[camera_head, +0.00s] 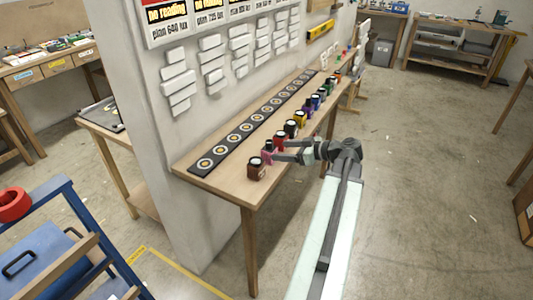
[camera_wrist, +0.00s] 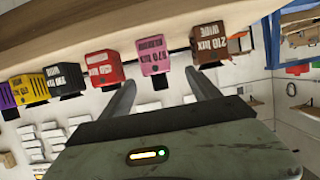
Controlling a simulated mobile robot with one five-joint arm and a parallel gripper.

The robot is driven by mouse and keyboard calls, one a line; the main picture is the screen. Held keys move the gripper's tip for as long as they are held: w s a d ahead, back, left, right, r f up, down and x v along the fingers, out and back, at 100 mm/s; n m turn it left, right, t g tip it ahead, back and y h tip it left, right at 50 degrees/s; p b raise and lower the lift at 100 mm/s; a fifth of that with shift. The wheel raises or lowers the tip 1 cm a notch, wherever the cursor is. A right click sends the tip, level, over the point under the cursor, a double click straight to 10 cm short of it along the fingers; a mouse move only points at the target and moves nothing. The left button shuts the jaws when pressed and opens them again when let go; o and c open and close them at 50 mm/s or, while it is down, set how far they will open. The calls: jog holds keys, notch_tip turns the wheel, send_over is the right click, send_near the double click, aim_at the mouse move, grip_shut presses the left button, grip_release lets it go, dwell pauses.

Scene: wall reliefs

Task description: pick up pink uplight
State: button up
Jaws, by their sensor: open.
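In the wrist view, which is upside down, the pink uplight (camera_wrist: 154,56) shows ahead of my open gripper (camera_wrist: 160,78), roughly between the two fingers. Nothing is held. I cannot tell whether a finger touches it.
The brown uplight (camera_wrist: 208,53) and red uplight (camera_wrist: 103,70) flank it closely. Several more coloured uplights continue along the table (camera_head: 226,184). A dark strip with round targets (camera_head: 240,130) lies behind, against the wall with white reliefs. The floor to the right is clear.

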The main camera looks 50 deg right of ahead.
aim_at(273, 149)
jog(key=b+x, duration=0.1)
jog(key=x, duration=0.2)
jog(key=b+x, duration=0.1)
jog(key=x, duration=0.3)
jog(key=shift+w+d, duration=0.15)
jog(key=shift+d, duration=0.05)
grip_shut()
jog(key=shift+r, duration=0.15)
